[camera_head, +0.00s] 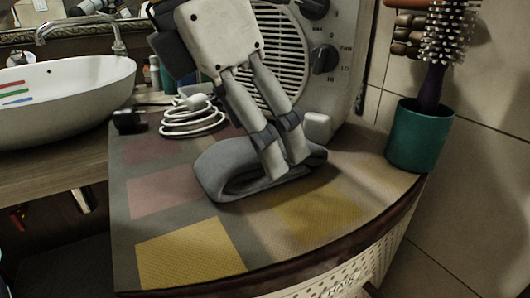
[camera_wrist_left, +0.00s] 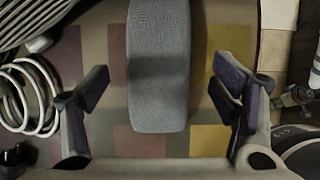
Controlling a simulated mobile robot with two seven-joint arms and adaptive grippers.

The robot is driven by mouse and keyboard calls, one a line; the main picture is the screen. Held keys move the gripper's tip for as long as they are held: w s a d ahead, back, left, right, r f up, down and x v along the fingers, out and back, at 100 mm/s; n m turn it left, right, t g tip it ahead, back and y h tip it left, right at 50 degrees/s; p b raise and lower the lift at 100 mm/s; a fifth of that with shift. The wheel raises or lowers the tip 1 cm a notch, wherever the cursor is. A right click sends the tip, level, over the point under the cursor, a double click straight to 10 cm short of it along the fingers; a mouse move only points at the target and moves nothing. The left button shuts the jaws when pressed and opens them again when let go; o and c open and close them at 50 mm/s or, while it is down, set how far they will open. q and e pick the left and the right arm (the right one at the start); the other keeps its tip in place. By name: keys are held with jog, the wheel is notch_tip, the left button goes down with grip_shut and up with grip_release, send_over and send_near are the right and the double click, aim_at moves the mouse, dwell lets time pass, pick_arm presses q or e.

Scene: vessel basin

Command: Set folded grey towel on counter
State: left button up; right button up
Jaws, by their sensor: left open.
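The folded grey towel (camera_head: 222,176) lies on the counter (camera_head: 185,215), whose top has yellow, pink and grey squares. It is folded over in a flat loop. My left gripper (camera_head: 284,152) points down at the towel's right part and hides some of it. In the left wrist view the towel (camera_wrist_left: 159,60) runs between the two fingers of the left gripper (camera_wrist_left: 160,92). The fingers are open, with a visible gap on each side of the towel. My right gripper is not in view.
A heater with knobs (camera_head: 324,59) stands close behind the towel. A coiled white cable (camera_head: 192,118) lies at the back left. A teal cup (camera_head: 419,136) with a hairbrush stands at right. A white basin (camera_head: 62,92) is at left. The counter's front part is clear.

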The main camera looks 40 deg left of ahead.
pick_arm(q)
jog(key=shift+x, duration=1.15)
jog(key=c, duration=1.3)
jog(key=shift+r, duration=0.1)
jog(key=shift+c, duration=0.2)
